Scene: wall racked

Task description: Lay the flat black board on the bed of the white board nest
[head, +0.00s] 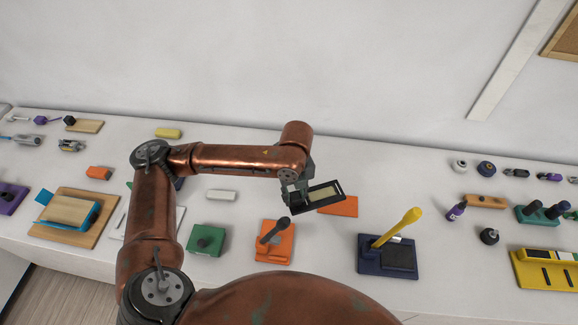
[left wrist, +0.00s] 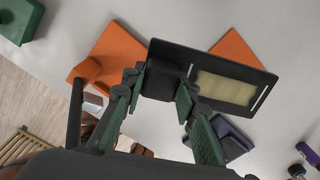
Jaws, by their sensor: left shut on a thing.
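The flat black board (head: 325,203) has a pale panel set in it. My left gripper (head: 300,190) is shut on one end of it and holds it over the table, above an orange plate. In the left wrist view the board (left wrist: 224,68) reaches out past the green-padded fingers (left wrist: 165,82), roughly across them. A white, outlined plate at the left looks like the white board nest (head: 180,221); my left arm hides much of it. The board is well to its right in the head view. My right gripper is not in view.
An orange fixture with a dark handle (head: 274,241) and a navy fixture with a yellow handle (head: 388,254) stand near the front. A green block (head: 207,239) and a white block (head: 221,195) lie between nest and board. The wall closes off the back.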

